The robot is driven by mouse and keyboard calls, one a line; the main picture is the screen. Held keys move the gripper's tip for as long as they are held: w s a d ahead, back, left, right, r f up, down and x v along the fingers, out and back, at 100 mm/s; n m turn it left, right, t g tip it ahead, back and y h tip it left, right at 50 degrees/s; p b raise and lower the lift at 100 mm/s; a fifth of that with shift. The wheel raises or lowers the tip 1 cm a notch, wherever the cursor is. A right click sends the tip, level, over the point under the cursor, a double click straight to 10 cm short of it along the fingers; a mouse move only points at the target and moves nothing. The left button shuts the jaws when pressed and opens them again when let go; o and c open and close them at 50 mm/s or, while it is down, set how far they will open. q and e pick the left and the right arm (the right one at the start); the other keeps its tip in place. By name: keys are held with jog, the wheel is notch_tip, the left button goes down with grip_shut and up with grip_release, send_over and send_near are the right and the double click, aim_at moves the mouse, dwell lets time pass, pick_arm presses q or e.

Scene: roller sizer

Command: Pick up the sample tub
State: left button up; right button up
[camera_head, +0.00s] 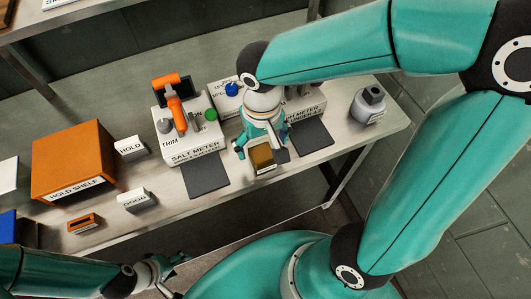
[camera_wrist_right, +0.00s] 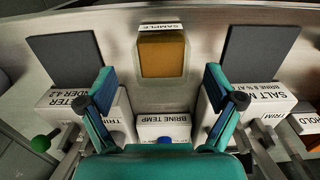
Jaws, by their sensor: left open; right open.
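The sample tub (camera_head: 263,160) is a pale tub with amber-brown contents and a SAMPLE label. It stands upright near the bench's front edge, between two dark mats. My right gripper (camera_head: 262,143) is open and empty, pointing down just behind and above the tub. In the right wrist view the tub (camera_wrist_right: 162,70) sits centred beyond the open fingertips (camera_wrist_right: 160,86), with no contact visible. My left gripper (camera_head: 178,274) is open and empty, low in front of the bench, away from the tub.
The salt meter (camera_head: 194,147) with an orange handle stands left of the tub. The brine temp box (camera_wrist_right: 164,128) is behind it. The orange hold shelf (camera_head: 80,158), HOLD block (camera_head: 130,148) and GOOD block (camera_head: 134,199) are left.

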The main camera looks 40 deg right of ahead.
aim_at(262, 156)
jog(key=shift+a+f, duration=0.1)
jog(key=shift+f, duration=1.35)
jog(key=c, duration=1.3)
jog(key=shift+r, duration=0.1)
